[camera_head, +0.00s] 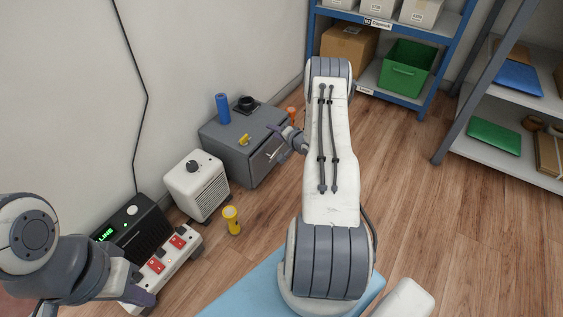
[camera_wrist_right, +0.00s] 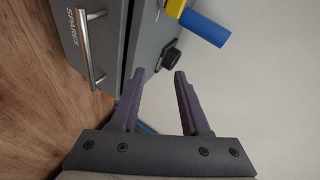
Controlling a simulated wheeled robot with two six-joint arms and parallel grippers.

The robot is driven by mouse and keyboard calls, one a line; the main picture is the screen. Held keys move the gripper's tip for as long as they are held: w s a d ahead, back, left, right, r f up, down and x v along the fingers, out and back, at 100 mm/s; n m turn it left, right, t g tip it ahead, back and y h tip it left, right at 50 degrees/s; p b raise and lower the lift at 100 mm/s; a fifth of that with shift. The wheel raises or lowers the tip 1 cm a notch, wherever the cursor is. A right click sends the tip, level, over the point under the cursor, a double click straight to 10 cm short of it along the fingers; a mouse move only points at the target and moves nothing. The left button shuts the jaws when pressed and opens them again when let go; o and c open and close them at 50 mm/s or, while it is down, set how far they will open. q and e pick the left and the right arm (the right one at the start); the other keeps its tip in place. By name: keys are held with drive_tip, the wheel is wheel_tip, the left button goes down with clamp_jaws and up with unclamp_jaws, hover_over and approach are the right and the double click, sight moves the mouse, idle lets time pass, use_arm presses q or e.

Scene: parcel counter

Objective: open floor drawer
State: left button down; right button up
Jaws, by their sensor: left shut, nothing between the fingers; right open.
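The floor drawer is in a grey cabinet (camera_head: 228,150) on the wood floor against the wall. Its front carries a bar handle (camera_head: 274,152); in the right wrist view the handle (camera_wrist_right: 88,50) is at the upper left, beside the word SPARES. A dark line runs along the front's edge; I cannot tell if the drawer is slightly out. My right gripper (camera_head: 275,140) is open and empty near the cabinet's front top edge; its fingers (camera_wrist_right: 159,74) are apart from the handle in the wrist view. My left gripper (camera_head: 148,298) is shut and empty at the lower left, far from the drawer.
A blue cylinder (camera_head: 222,108), a black round object (camera_head: 246,103) and a yellow item (camera_head: 244,140) are on the cabinet. A white heater-like box (camera_head: 197,185), yellow flashlight (camera_head: 231,220) and power strip (camera_head: 172,252) stand nearby. Shelves (camera_head: 391,93) are at right. Floor before the drawer is partly hidden by my right arm.

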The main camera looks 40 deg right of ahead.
sight(281, 145)
drive_tip(key=s+d+f+m+t+b, duration=0.1)
drive_tip(key=s+d+f+m+b, duration=0.1)
drive_tip(key=s+f, duration=0.3)
drive_tip(key=s+d+f+m+t+b, duration=0.1)
drive_tip(key=s+d+f+m+b, duration=0.15)
drive_tip(key=f, duration=0.35)
drive_tip(key=shift+n+h, duration=0.35)
drive_tip(key=shift+h, duration=0.15)
drive_tip(key=b+x, duration=0.6)
drive_tip(key=x, duration=0.4)
drive_tip(key=shift+w, duration=0.3)
use_arm(q)
wheel_tip(281, 145, down, 13)
use_arm(e)
clamp_jaws()
drive_tip(key=shift+f, duration=0.1)
